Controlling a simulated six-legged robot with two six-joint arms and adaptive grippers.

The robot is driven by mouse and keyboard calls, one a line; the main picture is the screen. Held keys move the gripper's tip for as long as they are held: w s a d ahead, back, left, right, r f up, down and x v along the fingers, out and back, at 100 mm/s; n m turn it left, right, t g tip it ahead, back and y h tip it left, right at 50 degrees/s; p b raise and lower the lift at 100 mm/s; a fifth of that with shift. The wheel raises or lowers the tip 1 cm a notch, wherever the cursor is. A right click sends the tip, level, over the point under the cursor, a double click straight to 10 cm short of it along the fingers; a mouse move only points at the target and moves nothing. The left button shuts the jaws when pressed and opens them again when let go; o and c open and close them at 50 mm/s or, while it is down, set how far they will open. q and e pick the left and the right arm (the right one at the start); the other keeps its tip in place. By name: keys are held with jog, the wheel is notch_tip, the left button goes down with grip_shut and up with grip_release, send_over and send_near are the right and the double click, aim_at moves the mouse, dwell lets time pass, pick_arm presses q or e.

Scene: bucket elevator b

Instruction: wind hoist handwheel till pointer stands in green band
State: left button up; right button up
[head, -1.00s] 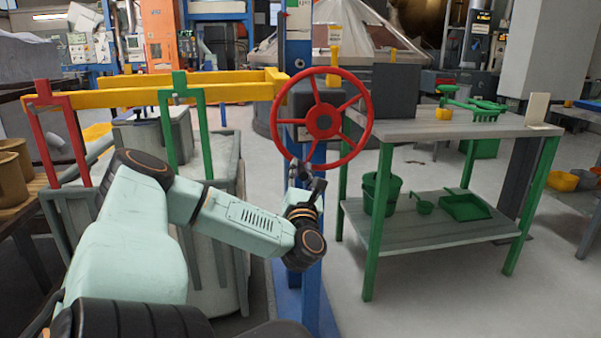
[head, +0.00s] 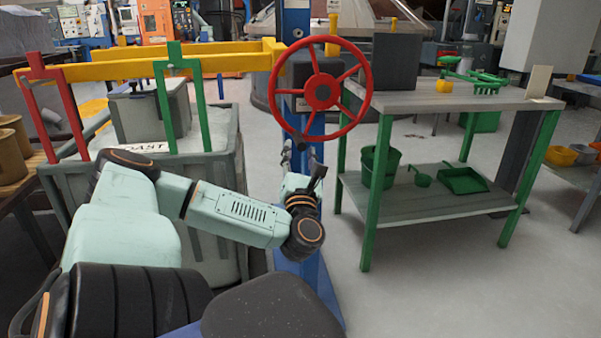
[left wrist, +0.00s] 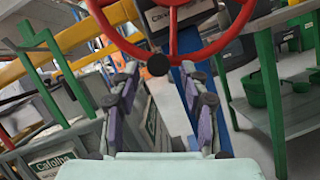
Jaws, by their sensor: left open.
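My left gripper (head: 303,165) is just below the rim in the head view. In the left wrist view its fingers (left wrist: 162,95) are spread apart with nothing between them, and the knob shows beyond the fingertips. I cannot make out a pointer or its green band. My right gripper is not in view.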

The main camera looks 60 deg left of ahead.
pick_arm(q)
jog(key=v, duration=0.7)
jog(key=shift+s+d, duration=0.15)
jog(key=shift+d, duration=0.25)
jog(key=shift+f, duration=0.1)
jog(key=w+d+f+m+t+h, duration=0.45)
jog(key=w+d+m+h, duration=0.55)
jog(key=m, duration=0.7)
jog(key=s+d+f+m+g+h+p, duration=0.2)
jog(key=d+f+m+g+h, duration=0.3)
jog(key=d+m+h, duration=0.55)
jog(key=s+d+f+m+g+p, duration=0.1)
jog(key=s+d+f+m+g, duration=0.2)
jog(key=s, duration=0.6)
jog(key=s+d+f+m+g+y+p, duration=0.1)
jog(key=s+d+f+m+g+p, duration=0.1)
jog(key=s+d+f+m+g, duration=0.2)
jog(key=s+d+f+m+g+p, duration=0.1)
jog(key=s+d+f+m+g, duration=0.3)
jog(key=s+f+m, duration=0.4)
jog(key=s, duration=0.6)
jog(key=shift+f, duration=0.15)
